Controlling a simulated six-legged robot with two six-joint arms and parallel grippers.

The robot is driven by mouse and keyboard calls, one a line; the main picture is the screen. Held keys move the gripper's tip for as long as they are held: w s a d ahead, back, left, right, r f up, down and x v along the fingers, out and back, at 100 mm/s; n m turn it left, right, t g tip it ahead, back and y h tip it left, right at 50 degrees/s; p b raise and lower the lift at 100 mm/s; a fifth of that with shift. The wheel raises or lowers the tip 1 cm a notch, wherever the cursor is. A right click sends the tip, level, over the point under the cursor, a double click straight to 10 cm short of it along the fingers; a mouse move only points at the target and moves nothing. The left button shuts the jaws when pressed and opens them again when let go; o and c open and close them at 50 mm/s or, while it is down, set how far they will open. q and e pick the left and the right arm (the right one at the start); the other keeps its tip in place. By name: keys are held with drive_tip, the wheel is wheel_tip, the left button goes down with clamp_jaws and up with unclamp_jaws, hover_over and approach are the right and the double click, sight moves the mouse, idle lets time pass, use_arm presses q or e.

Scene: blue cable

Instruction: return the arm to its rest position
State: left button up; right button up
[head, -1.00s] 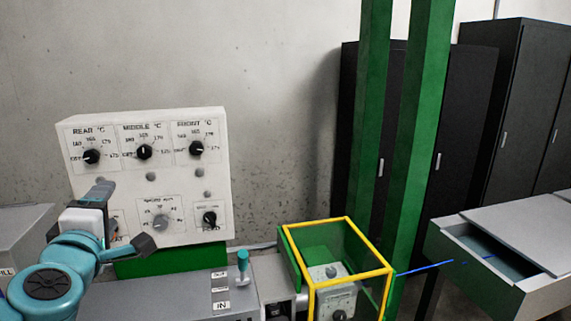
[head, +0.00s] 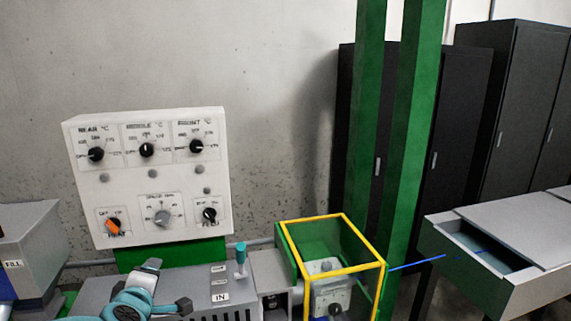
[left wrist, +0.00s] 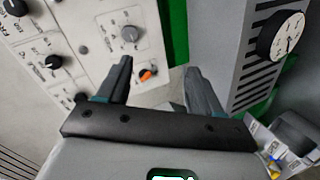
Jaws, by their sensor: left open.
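My left gripper (head: 166,286) is low in the head view, in front of the control panel and over the grey machine top. In the left wrist view its two dark fingers (left wrist: 160,85) are apart with nothing between them. The white control panel (head: 150,185) carries several black knobs and an orange knob (head: 114,227) at its lower left. The orange knob also shows in the left wrist view (left wrist: 148,73), beyond the fingers and apart from them. My right gripper is in neither view.
A grey machine (head: 205,282) with a teal-topped lever (head: 240,252) lies below the panel. A yellow-framed box (head: 384,267) stands right of it. Green posts (head: 415,110), dark cabinets (head: 495,110) and a blue cable (head: 420,263) are farther right. A grey FILL unit (head: 32,235) is at left.

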use_arm(q)
drive_tip(key=s+d+f+m+g+h, duration=0.1)
drive_tip(key=s+d+f+m+g, duration=0.15)
drive_tip(key=f, duration=0.65)
drive_tip(key=s+d+f+m+g+h, duration=0.1)
drive_tip(key=s+d+f, duration=0.15)
drive_tip(key=f, duration=0.65)
drive_tip(key=s+d+f+m+g+h, duration=0.1)
drive_tip(key=s+d+f+m+g, duration=0.15)
drive_tip(key=f, duration=0.55)
drive_tip(key=s+d+f+m+g+h, duration=0.1)
drive_tip(key=s+d+f+m+g, duration=0.1)
drive_tip(key=s, duration=0.5)
drive_tip(key=s+d+f+m+g+h, duration=0.2)
drive_tip(key=s+d+f+m, duration=0.2)
drive_tip(key=s+f, duration=0.2)
drive_tip(key=s+d+f+m+g+h, duration=0.1)
drive_tip(key=s+d+f+m+g, duration=0.1)
drive_tip(key=s, duration=0.8)
wheel_tip(320, 180, down, 3)
drive_tip(key=shift+d+r+m+g, duration=0.15)
drive_tip(key=shift+d+m+g, duration=0.3)
drive_tip(key=shift+d, duration=0.25)
drive_tip(key=shift+w, duration=0.15)
drive_tip(key=c, duration=0.4)
drive_tip(key=shift+a, duration=0.1)
